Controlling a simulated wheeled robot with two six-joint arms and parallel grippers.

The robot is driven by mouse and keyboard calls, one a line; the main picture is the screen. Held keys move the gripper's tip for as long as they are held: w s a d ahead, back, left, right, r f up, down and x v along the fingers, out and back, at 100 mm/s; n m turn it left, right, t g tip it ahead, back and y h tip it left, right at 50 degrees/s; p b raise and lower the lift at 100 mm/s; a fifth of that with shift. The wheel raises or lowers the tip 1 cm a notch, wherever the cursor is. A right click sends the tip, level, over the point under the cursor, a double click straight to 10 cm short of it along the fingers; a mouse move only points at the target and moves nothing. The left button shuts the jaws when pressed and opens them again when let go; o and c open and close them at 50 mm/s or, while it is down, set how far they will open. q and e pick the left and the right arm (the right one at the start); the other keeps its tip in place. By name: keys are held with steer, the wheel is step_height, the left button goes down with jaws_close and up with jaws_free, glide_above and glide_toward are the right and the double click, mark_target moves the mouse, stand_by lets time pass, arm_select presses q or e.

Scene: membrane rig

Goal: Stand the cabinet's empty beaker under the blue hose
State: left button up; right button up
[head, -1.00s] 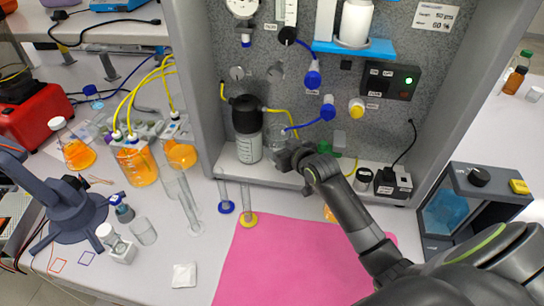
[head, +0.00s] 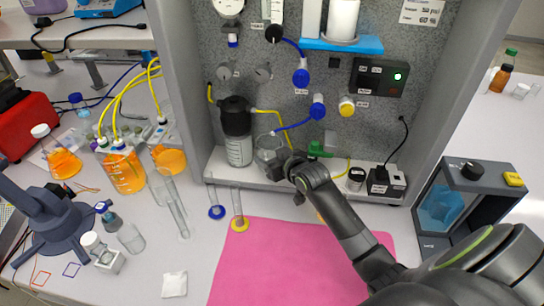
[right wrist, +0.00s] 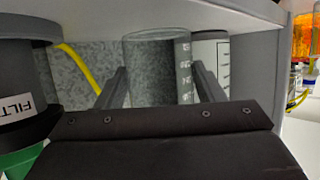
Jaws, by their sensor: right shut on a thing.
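The clear glass beaker (head: 269,149) is inside the cabinet, right of the dark-capped filter bottle (head: 237,140). It looks empty. My right gripper (head: 276,169) is shut on it, with the hand in front of its lower part. In the right wrist view the beaker (right wrist: 155,62) is between the two fingers of the right gripper (right wrist: 160,88), its graduation marks showing. The blue hose (head: 296,123) runs down left from a blue connector, its tip appearing just above or at the beaker's rim. I cannot tell whether the base touches the cabinet floor. My left gripper is not in view.
A yellow tube (head: 270,111) runs from the filter bottle close beside the beaker. A green fitting (head: 318,149) and a black-and-white device (head: 386,180) are to the right. Glass cylinders with blue and yellow feet stand before the cabinet.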

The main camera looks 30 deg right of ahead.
steer(key=shift+f, duration=0.2)
stand_by(0.4)
steer(key=o, duration=1.1)
steer(key=shift+r, duration=0.1)
steer(key=shift+s+r+p, duration=0.25)
steer(key=shift+s+p, duration=0.25)
steer(key=shift+p, duration=0.25)
steer(key=p+v, duration=1)
steer(key=v, duration=0.6)
steer(key=shift+s, duration=0.15)
